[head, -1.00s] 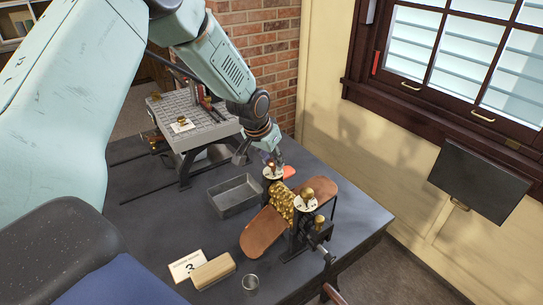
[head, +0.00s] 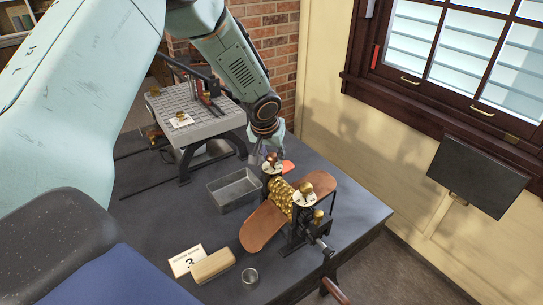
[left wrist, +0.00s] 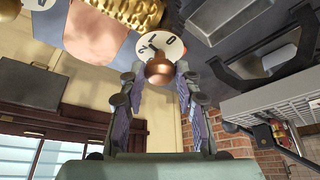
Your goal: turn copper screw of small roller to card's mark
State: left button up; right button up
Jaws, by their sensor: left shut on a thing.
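The small roller (head: 279,198) is a brassy, bumpy drum on a dark frame, with copper-coloured sheets sloping out on both sides. A copper screw (left wrist: 158,70) with a round knob stands on a white numbered dial (left wrist: 165,46) at the roller's far end. My left gripper (head: 270,157) is over that far end. In the left wrist view its two fingers (left wrist: 158,82) are either side of the screw's knob, shut on it. A second brassy screw (head: 306,191) stands on a dial at the near end. The card (head: 186,260) shows a 3. My right gripper is not in view.
A grey metal tray (head: 234,190) lies left of the roller. A tan block (head: 213,265) and a small metal cup (head: 249,276) are near the card. A larger grey machine bed (head: 196,120) stands behind.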

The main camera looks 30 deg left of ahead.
pick_arm(q)
jog(key=shift+w+d+f+n+y+b, duration=0.1)
jog(key=shift+n+y+b, duration=0.2)
jog(key=shift+n+b, duration=0.8)
jog(key=shift+d+f+n+y+b, duration=0.1)
jog(key=shift+n+y+b, duration=0.3)
jog(key=shift+b, duration=1.15)
jog(key=n+b, duration=0.2)
jog(key=b, duration=0.1)
jog(key=shift+g+y, duration=0.3)
jog(key=shift+g, duration=0.1)
jog(key=n+g+b, duration=0.1)
jog(key=n+b, duration=0.1)
jog(key=n, duration=0.1)
jog(key=shift+w+d, duration=0.1)
jog(key=n+y, duration=0.1)
jog(key=n, duration=0.1)
jog(key=shift+w+r+n+g+b, duration=0.1)
jog(key=shift+r+n+g+b, duration=0.05)
jog(key=shift+n+g+b, duration=0.25)
jog(key=n, duration=0.2)
jog(key=n+g, duration=0.1)
jog(key=shift+w+n+g+p, duration=0.15)
jog(key=shift+n+g+p, duration=0.15)
jog(key=shift+n+p, duration=0.1)
jog(key=shift+w+r+n+g+p, duration=0.15)
jog(key=shift+n+g+p, duration=0.65)
jog(key=shift+n, duration=1.6)
jog(key=o, duration=1.1)
